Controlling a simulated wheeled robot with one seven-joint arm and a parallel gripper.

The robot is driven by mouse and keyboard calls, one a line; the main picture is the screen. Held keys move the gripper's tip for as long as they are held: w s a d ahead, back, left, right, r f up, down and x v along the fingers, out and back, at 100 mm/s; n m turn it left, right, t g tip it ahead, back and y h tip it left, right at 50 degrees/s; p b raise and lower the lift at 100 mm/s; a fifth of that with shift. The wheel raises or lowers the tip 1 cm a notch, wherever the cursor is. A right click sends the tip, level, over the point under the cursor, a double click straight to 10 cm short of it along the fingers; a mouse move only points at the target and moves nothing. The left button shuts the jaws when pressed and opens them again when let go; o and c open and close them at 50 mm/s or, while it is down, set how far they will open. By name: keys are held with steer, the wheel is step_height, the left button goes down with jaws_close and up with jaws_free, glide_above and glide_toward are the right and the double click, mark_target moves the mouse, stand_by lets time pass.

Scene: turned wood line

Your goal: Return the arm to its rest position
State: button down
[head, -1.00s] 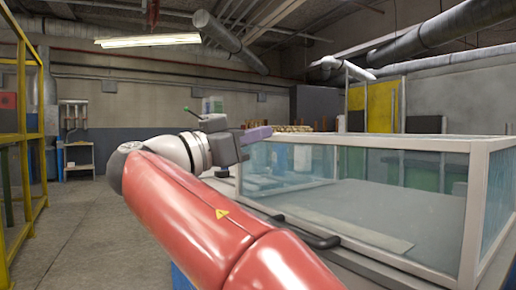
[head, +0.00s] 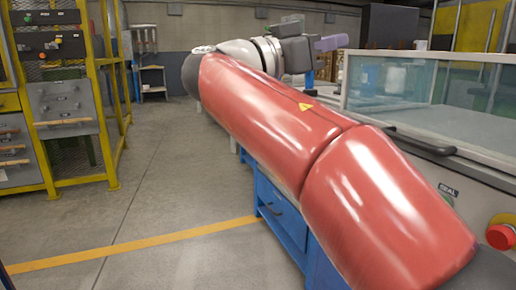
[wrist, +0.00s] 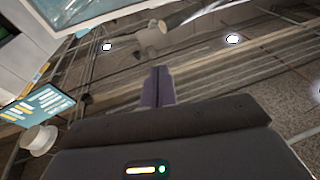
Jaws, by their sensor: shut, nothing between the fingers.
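My gripper (head: 330,42) shows in the head view at the far end of my raised red arm, pointing right, in front of the left end of the glass-walled case. In the wrist view my gripper (wrist: 158,86) has its two purple-grey fingers together, with nothing between them. The fingers touch nothing that I can see. Beyond them the wrist view shows a tilted scene of pipes and lamps.
A glass-walled case (head: 400,80) with a dark handle stands at right, by a red button (head: 501,236). A blue cabinet (head: 282,215) is below my arm. A yellow rack (head: 105,90) with drawers stands at left. The floor (head: 165,190) between is clear.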

steer(key=s+d+f+n+y+p, duration=0.15)
steer(key=d+f+n+y, duration=0.3)
steer(key=f, duration=0.45)
steer(key=s+d+f+n+y, duration=0.35)
steer(key=f+n, duration=0.25)
steer(key=f, duration=0.3)
steer(key=s+a+f+n+g+y+p, duration=0.1)
steer(key=s+f+y, duration=0.4)
steer(key=f, duration=0.6)
steer(key=s+a+f+n+g+y, duration=0.1)
steer(key=s+a+f+y, duration=0.3)
steer(key=s+f, duration=0.5)
step_height(320, 180, down, 2)
steer(key=shift+s+f+n+y+p, duration=0.25)
steer(key=shift+n+y+p, duration=0.15)
steer(key=shift+n+y, duration=0.45)
